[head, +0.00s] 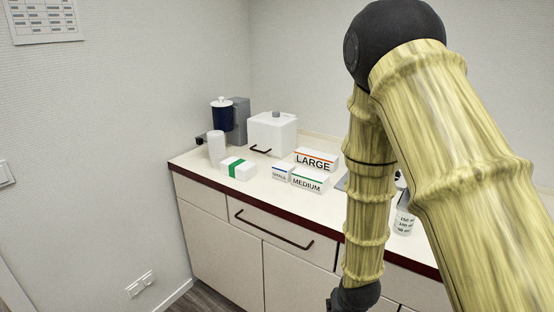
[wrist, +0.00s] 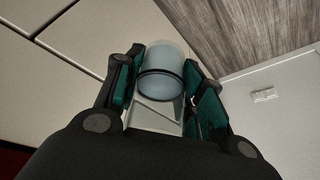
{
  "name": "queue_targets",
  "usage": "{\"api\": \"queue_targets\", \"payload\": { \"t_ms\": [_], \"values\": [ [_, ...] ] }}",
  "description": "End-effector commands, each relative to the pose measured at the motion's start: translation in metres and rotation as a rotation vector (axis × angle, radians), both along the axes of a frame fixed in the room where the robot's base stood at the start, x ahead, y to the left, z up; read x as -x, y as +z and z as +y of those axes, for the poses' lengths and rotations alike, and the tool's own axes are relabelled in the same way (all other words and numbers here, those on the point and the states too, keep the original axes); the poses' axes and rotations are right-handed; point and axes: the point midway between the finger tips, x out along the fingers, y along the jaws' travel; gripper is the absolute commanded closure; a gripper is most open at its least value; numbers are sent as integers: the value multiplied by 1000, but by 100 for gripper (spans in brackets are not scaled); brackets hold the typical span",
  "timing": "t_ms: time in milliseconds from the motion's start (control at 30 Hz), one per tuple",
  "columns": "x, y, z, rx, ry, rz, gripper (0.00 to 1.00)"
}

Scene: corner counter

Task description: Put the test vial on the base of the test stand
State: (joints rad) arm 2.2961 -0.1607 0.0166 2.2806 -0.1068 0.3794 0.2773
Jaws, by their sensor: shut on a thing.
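The test vial (wrist: 160,88) shows in the wrist view as a clear, pale-blue round vessel with a dark ring around it. It sits between the teal pads of my gripper (wrist: 166,72), which is shut on it. The cabinet fronts and floor lie behind it, so it is in front of the counter. In the head view my bamboo-patterned arm crosses the right side, and the gripper and vial are not visible there. I cannot make out the test stand; my arm hides part of the counter.
LARGE (head: 316,160) and MEDIUM (head: 309,180) boxes stand mid-counter. A marked bottle (head: 403,222) is partly behind my arm.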

Motion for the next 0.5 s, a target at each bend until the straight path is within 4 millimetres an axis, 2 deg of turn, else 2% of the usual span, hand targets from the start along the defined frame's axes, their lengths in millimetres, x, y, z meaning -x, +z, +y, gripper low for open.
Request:
{"api": "queue_targets", "payload": {
  "t_ms": [200, 500],
  "values": [
    [6, -19, -1, 9, 17, -4, 88],
    [7, -21, -1, 8, 16, -5, 88]
  ]
}}
